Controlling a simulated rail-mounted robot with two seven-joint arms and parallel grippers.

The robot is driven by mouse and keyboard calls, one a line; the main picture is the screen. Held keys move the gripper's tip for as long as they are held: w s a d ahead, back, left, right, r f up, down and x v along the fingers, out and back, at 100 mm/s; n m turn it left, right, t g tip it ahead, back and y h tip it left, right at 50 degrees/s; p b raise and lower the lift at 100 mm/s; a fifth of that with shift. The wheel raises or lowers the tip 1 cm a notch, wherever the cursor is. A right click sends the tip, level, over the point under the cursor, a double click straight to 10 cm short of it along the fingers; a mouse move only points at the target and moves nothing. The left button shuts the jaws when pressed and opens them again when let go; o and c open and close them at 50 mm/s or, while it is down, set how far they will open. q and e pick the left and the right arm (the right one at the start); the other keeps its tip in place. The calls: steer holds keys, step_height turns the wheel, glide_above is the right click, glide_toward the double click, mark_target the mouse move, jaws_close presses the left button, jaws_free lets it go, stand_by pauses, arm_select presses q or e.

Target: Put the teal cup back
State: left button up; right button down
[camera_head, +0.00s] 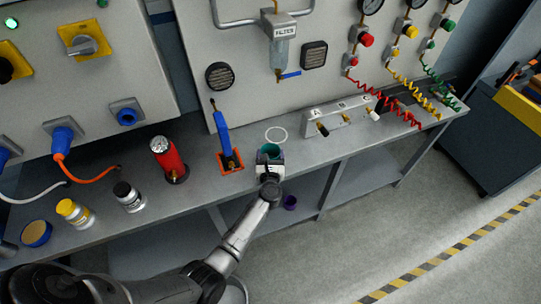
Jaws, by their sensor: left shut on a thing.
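The teal cup (268,149) is near the front edge of the bench, its open top showing and its lower part hidden by my gripper. My left gripper (269,163) is shut on the teal cup, and its arm comes in from the lower left. I cannot tell whether the cup touches the bench top. A white ring outline (276,134) on the bench lies just behind and slightly right of the cup. My right gripper is not in view.
A blue-handled lever on an orange base (231,162) stands close left of the cup. A red cylinder (170,159) is farther left. A pale block labelled with letters (338,118) stands right. A filter (281,50) hangs above.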

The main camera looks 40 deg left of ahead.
arm_select(q)
steer(key=shift+f, duration=0.25)
steer(key=o, duration=1)
steer(key=shift+r, duration=0.1)
steer(key=shift+r, duration=0.25)
steer(key=shift+p+v, duration=0.4)
steer(key=shift+v, duration=5.65)
